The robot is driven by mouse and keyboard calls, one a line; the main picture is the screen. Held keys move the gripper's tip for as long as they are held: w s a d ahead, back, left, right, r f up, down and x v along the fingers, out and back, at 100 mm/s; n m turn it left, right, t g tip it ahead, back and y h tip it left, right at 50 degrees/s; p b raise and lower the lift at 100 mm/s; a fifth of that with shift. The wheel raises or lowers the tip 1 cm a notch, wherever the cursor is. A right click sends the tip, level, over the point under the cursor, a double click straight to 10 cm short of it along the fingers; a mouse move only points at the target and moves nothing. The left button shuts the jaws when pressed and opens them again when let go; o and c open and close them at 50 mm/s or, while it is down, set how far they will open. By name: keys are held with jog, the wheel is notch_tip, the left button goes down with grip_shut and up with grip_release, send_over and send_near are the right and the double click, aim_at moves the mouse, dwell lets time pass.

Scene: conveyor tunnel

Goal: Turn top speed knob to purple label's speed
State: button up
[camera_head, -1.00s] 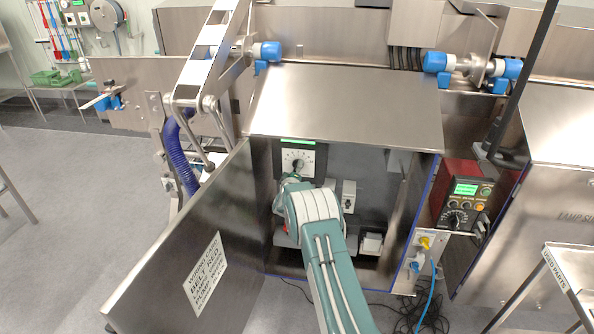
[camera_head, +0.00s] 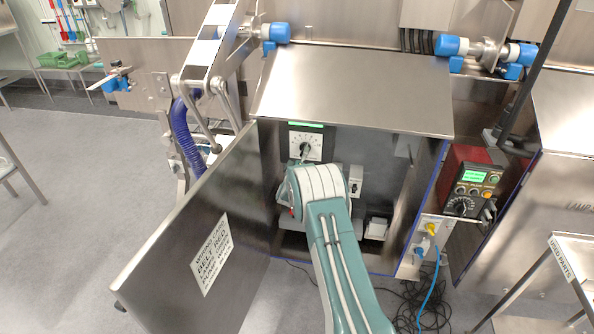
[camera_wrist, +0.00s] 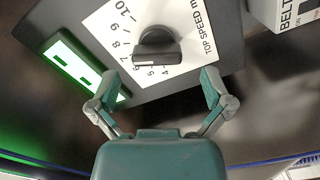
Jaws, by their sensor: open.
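The top speed knob (camera_wrist: 158,47) is black and sits on a white numbered dial plate (camera_wrist: 100,20) lettered "TOP SPEED". In the wrist view my gripper (camera_wrist: 160,85) is open, its two fingers apart just below the knob, with no visible contact. In the head view the dial plate (camera_head: 306,146) is inside the open cabinet, with the knob (camera_head: 305,150) at its middle. My arm reaches into the cabinet below it, and my gripper is hidden there. I cannot make out a purple label in these frames.
A green display (camera_wrist: 72,62) sits beside the dial. A white "BELT" box (camera_wrist: 295,12) is at the wrist view's upper right. The open cabinet door (camera_head: 190,240) stands left of my arm. A red-sided control box (camera_head: 470,185) is right of the cabinet.

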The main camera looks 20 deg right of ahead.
jog(key=v, duration=0.9)
jog(key=shift+a, duration=0.2)
jog(key=shift+f, duration=0.1)
